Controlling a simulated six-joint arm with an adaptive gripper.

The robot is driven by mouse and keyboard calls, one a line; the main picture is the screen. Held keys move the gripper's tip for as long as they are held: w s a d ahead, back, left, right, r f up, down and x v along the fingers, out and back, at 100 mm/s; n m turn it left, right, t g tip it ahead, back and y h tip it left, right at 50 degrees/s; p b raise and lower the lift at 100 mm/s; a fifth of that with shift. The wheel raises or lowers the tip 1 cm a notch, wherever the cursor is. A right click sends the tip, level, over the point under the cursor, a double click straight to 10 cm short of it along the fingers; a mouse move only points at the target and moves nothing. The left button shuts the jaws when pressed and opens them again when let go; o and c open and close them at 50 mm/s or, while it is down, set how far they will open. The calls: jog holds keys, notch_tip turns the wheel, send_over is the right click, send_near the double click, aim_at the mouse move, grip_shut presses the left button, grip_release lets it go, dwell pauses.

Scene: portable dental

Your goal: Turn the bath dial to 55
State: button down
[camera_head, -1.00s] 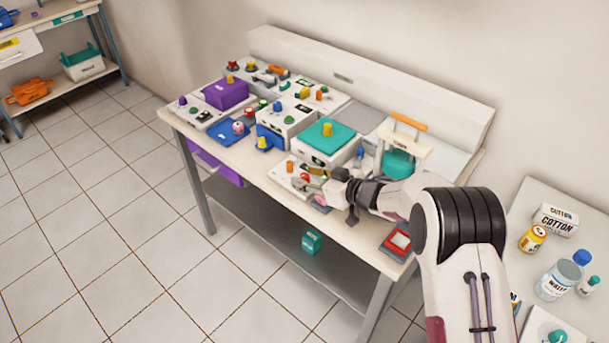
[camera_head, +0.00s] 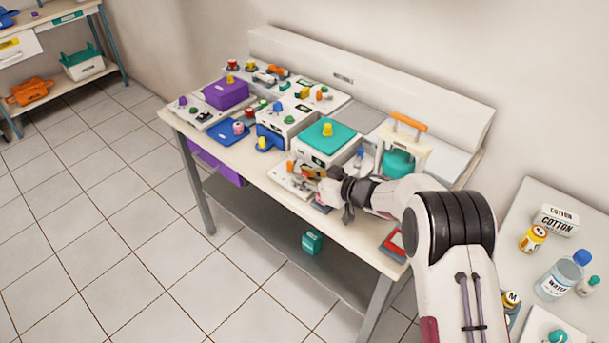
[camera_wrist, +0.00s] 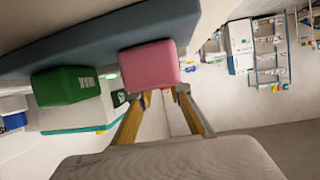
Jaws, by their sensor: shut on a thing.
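In the wrist view a pink block-shaped knob (camera_wrist: 150,65) is right at the tips of my gripper (camera_wrist: 163,94), which is shut on it. A green knob (camera_wrist: 66,86) stands to its left on the same grey-blue face (camera_wrist: 90,40). In the head view my gripper (camera_head: 316,173) is low over the small white control panel (camera_head: 281,176) at the bench's front edge. An orange knob (camera_head: 290,165) stands at that panel's left. My fingers and wrist hide much of the panel. I cannot read a dial value or tell for certain which knob is the bath dial.
A white box with a teal lid (camera_head: 312,138) and yellow knob (camera_head: 327,129) stands behind the panel. An orange-handled white frame (camera_head: 409,122) stands to the right. A red-framed pad (camera_head: 393,244) lies near my arm. Several other devices crowd the bench's left.

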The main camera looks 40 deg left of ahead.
jog(key=shift+a+r+n+g, duration=0.1)
jog(key=shift+n+g, duration=0.5)
jog(key=shift+g, duration=0.4)
jog(key=c, duration=1.8)
grip_release()
jog(key=shift+c, duration=0.2)
jog(key=shift+d, duration=0.25)
jog(key=shift+v, duration=5.85)
